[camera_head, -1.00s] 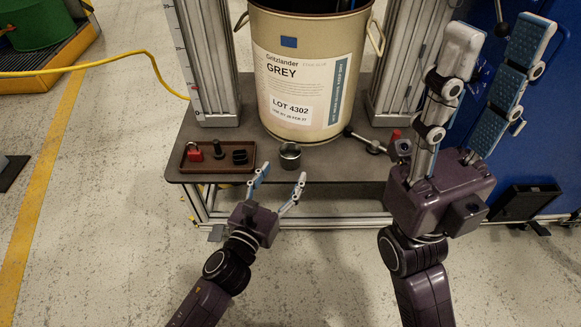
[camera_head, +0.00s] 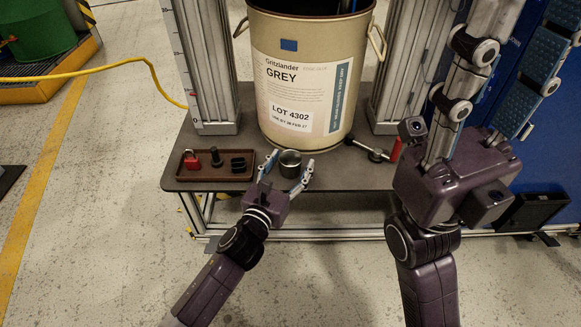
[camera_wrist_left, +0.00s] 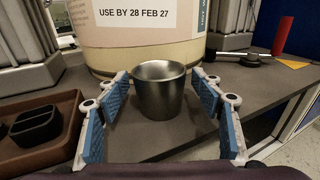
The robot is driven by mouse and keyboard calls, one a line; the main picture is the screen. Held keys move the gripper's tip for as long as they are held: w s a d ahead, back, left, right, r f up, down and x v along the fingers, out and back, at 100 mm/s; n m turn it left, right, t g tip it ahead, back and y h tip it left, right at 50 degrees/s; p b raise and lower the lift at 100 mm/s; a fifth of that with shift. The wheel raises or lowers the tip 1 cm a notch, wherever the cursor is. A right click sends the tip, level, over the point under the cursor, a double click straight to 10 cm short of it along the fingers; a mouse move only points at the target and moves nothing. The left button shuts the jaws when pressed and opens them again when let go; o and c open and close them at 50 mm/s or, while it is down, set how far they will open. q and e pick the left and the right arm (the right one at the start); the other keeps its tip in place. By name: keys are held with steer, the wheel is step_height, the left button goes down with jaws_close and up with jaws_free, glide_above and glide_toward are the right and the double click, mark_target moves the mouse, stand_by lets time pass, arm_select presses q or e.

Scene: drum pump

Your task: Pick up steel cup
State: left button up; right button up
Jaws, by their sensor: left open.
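The steel cup (camera_head: 290,164) stands upright on the dark platform in front of the drum. It also shows in the left wrist view (camera_wrist_left: 159,92), between the two fingers. My left gripper (camera_head: 288,170) is open around the cup, one finger on each side. In the wrist view there is a gap between each blue finger pad and the cup wall. My right gripper (camera_head: 510,75) is raised at the right of the head view, its two long fingers apart and nothing between them.
The large beige drum (camera_head: 297,85) stands just behind the cup. A brown tray (camera_head: 214,178) with a red padlock (camera_head: 191,160) and dark parts lies left of the cup.

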arm_select(q)
steer(key=shift+c, duration=0.5)
steer(key=c, duration=1.2)
steer(key=shift+o, duration=0.2)
steer(key=shift+r, duration=0.1)
